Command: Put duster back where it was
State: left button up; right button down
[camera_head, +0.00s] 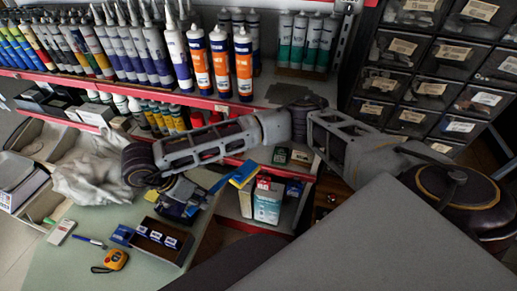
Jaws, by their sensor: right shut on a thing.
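My right arm reaches in from the right across the shelf front, and its gripper (197,199) is low over the green counter top (75,262). The gripper is shut on a thin blue and yellow item, which I take to be the duster (243,174). Its yellow and blue end sticks out to the right of the fingers, tilted up, in front of the lower shelf. The rest of it is hidden by the gripper. My left gripper is not in view.
Shelves of cartridges (219,62) stand behind my arm. A crumpled grey-white bag (92,180) lies left of the gripper. An open box (158,240), a yellow tape measure (115,260) and a pen (88,241) lie on the counter. Drawers (430,88) stand at right.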

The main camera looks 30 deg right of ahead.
jog(key=shift+w+d, duration=0.15)
jog(key=shift+w, duration=0.05)
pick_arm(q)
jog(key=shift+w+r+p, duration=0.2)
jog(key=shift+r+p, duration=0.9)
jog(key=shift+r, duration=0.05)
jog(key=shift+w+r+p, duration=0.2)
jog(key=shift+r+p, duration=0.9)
pick_arm(e)
jog(key=w+d+f, duration=0.3)
jog(key=w+d, duration=0.9)
jog(key=d, duration=0.2)
jog(key=shift+w+d, duration=0.25)
jog(key=shift+d, duration=0.05)
jog(key=shift+f, duration=0.1)
